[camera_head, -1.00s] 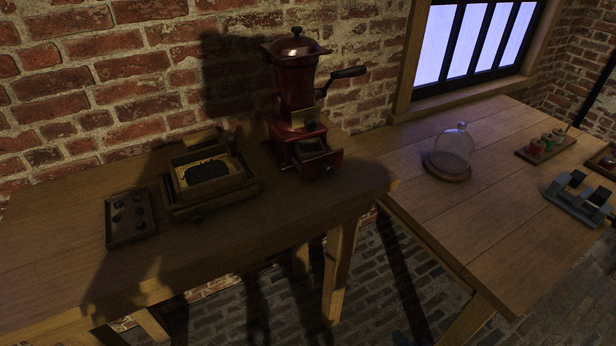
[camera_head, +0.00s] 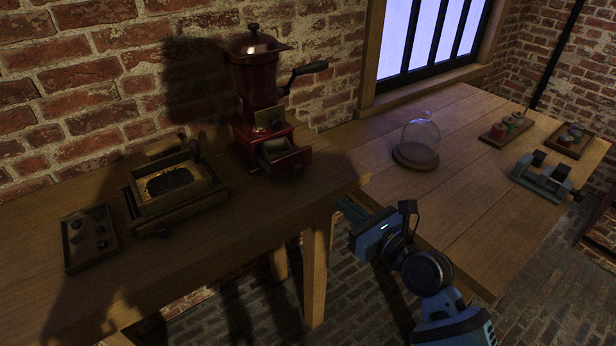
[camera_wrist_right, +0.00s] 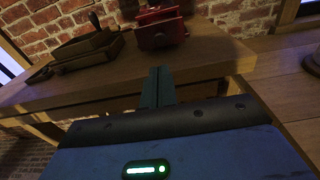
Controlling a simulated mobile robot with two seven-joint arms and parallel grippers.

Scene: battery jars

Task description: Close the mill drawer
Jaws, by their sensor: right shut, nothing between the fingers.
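The red mill (camera_head: 262,95) stands at the back right of the near wooden table, with a crank handle on its right side. Its drawer (camera_head: 285,158) sticks out of the base toward the front and looks open at the top. The drawer also shows in the right wrist view (camera_wrist_right: 161,33), beyond the fingers. My right gripper (camera_head: 348,207) is shut and empty in front of the table's right front corner, below and to the right of the drawer, apart from it. Its fingers show together in the right wrist view (camera_wrist_right: 158,85). My left gripper is not in view.
A wooden box with dark contents (camera_head: 133,205) and a small tray of dark pieces (camera_head: 66,250) stand left of the mill. A glass dome (camera_head: 420,135), small jars (camera_head: 508,124) and a grey-blue fixture (camera_head: 540,180) stand on the right table.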

